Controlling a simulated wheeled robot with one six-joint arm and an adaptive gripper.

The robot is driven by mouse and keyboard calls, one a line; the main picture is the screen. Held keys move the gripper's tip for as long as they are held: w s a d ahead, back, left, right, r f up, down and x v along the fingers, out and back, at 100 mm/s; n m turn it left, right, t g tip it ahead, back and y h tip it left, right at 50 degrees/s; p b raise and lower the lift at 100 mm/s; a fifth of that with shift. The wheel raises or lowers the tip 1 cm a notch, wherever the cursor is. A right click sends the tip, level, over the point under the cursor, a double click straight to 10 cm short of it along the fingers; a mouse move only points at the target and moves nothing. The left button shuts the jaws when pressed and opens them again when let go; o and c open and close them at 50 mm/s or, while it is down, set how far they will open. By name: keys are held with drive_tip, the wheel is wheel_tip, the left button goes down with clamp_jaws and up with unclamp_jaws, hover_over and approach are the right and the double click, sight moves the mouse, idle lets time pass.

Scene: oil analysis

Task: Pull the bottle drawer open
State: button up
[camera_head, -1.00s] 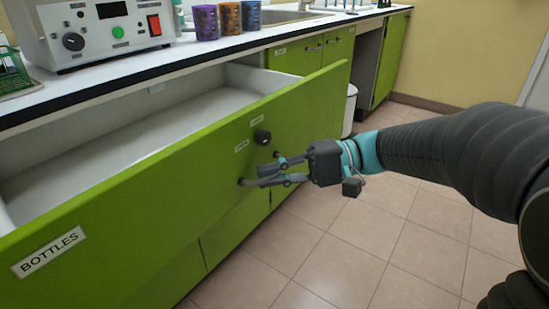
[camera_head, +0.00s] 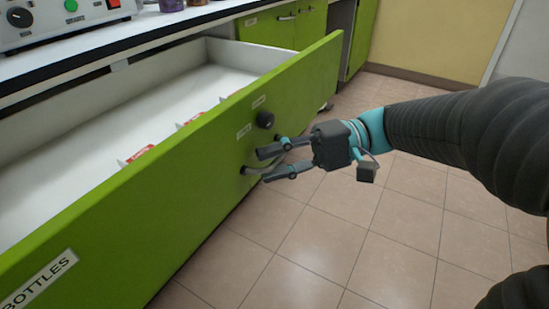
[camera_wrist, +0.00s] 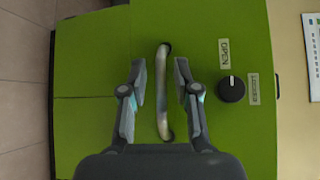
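The green bottle drawer (camera_head: 205,170), labelled BOTTLES, stands well out from the counter, and its white inside shows. Its curved metal handle (camera_wrist: 161,92) is on the front panel. My gripper (camera_head: 265,164) is at the handle, with one finger on each side of it. In the wrist view my gripper (camera_wrist: 160,66) shows its fingers apart, with a gap between each finger and the handle. Part of the handle is hidden behind the fingers in the head view. A black knob (camera_wrist: 231,89) sits beside the handle, between the OPEN label (camera_wrist: 224,52) and another label.
Dividers with red labels (camera_head: 140,153) stand inside the drawer. The counter (camera_head: 130,42) above holds a device with knobs (camera_head: 62,18). Green cabinets (camera_head: 290,25) stand behind. The tiled floor (camera_head: 310,240) in front of the drawer is clear.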

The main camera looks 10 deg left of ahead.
drive_tip(key=shift+w+d, duration=0.1)
drive_tip(key=shift+w, duration=0.05)
drive_tip(key=v, duration=0.7)
drive_tip(key=shift+d, duration=0.25)
